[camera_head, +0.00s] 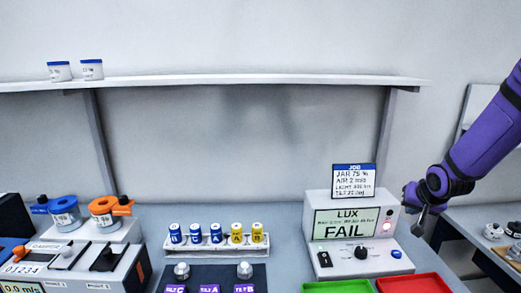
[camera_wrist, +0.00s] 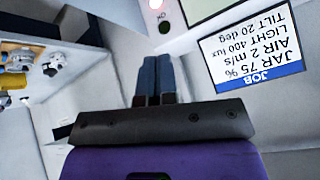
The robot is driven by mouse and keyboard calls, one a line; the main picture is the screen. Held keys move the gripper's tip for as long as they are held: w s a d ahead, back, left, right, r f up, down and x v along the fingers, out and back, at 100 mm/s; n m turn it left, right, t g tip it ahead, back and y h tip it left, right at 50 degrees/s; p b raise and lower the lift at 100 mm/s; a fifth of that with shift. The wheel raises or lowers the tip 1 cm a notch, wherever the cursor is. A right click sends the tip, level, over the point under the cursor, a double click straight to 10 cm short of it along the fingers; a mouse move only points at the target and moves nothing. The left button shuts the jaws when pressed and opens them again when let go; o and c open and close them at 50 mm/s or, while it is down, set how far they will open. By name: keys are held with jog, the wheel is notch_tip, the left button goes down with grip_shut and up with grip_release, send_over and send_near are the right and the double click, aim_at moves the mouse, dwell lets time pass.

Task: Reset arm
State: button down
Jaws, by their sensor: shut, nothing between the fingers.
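My purple arm (camera_head: 475,143) comes in from the right in the head view. My gripper (camera_head: 418,229) hangs at its end, just right of the white LUX box (camera_head: 318,262), whose screen reads FAIL. In the wrist view my gripper (camera_wrist: 153,62) shows two blue-grey fingers close together with nothing between them. I cannot tell the exact gap between the gripper and the box.
A job card (camera_head: 353,181) stands above the LUX box. A green tray (camera_head: 337,287) and a red tray (camera_head: 413,284) lie in front. A battery rack (camera_head: 213,250) stands left of the box. A side table (camera_head: 470,220) is at right. A shelf (camera_head: 230,79) spans the back wall.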

jog(key=s+a+r+n+h, duration=0.1)
jog(key=s+a+r, duration=0.4)
jog(key=r, duration=0.4)
jog(key=s+a+r+n, duration=0.1)
jog(key=s+a+r, duration=0.1)
jog(key=s, duration=0.6)
jog(key=s+a+r+n+g+y, duration=0.1)
jog(key=s+a+r, duration=0.2)
jog(key=s, duration=0.6)
jog(key=s+a+r+n+g, duration=0.1)
jog(key=s+a+r, duration=0.1)
jog(key=s+r, duration=0.4)
jog(key=shift+s+a+r+n+y, duration=0.15)
jog(key=shift+s+a+n+y, duration=0.2)
jog(key=shift+s, duration=0.8)
